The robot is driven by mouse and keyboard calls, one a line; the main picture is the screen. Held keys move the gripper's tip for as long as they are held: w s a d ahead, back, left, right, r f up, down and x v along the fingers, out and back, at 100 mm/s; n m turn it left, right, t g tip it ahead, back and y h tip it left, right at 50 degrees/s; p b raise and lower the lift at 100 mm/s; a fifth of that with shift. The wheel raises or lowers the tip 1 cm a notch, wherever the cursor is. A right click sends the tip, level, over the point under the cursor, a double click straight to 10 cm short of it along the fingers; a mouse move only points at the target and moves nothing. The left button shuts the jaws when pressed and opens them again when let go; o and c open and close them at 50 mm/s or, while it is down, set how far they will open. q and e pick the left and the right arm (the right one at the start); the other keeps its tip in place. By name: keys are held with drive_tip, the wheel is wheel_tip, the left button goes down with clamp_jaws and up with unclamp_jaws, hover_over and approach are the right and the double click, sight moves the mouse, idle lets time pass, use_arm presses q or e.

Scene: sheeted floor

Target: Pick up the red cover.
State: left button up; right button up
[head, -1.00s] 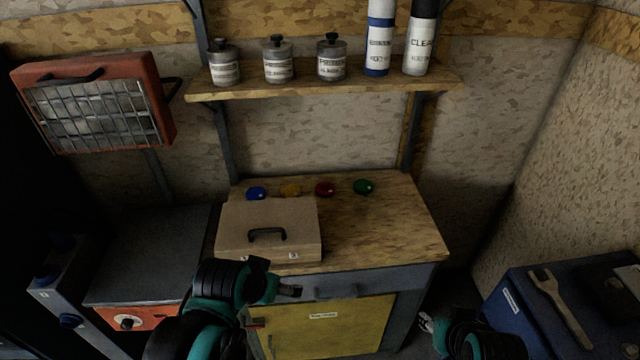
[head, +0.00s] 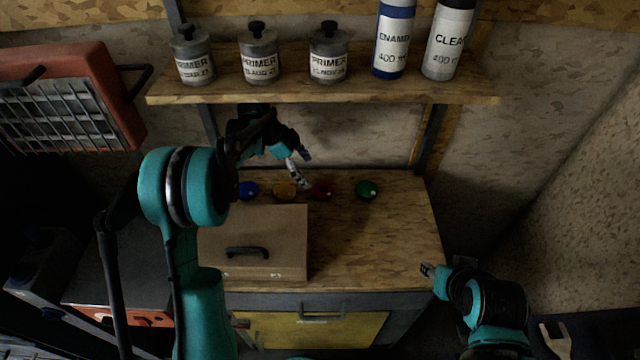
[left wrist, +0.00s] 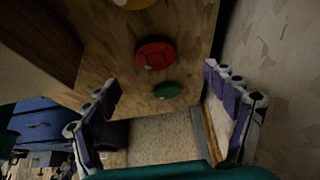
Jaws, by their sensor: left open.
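The red cover (head: 324,191) is a small round disc lying on the wooden bench top, in a row between the yellow cover (head: 285,190) and the green cover (head: 367,189). It also shows in the left wrist view (left wrist: 155,53), clear of the fingers. My left gripper (head: 301,166) is open and empty, just above and behind the red cover in the head view, pointing down towards it.
The blue cover (head: 248,190) lies at the row's left end. A tan case (head: 255,225) stands in front of the row's left part. A shelf (head: 320,94) with cans runs above the bench. The bench's right front is clear.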

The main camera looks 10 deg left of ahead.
sight(322, 189)
use_arm(q)
drive_tip(key=b+x, duration=0.1)
drive_tip(key=x, duration=0.1)
drive_tip(key=shift+d+f, duration=0.1)
drive_tip(key=shift+f, duration=0.25)
drive_tip(key=x, duration=0.1)
drive_tip(key=b+x, duration=0.1)
drive_tip(key=x, duration=0.1)
drive_tip(key=b+x, duration=0.1)
drive_tip(key=x, duration=0.1)
drive_tip(key=shift+s+d+f, duration=0.1)
drive_tip(key=shift+s+d, duration=0.1)
drive_tip(key=shift+s, duration=0.1)
drive_tip(key=shift+c, duration=0.3)
drive_tip(key=c, duration=1.4)
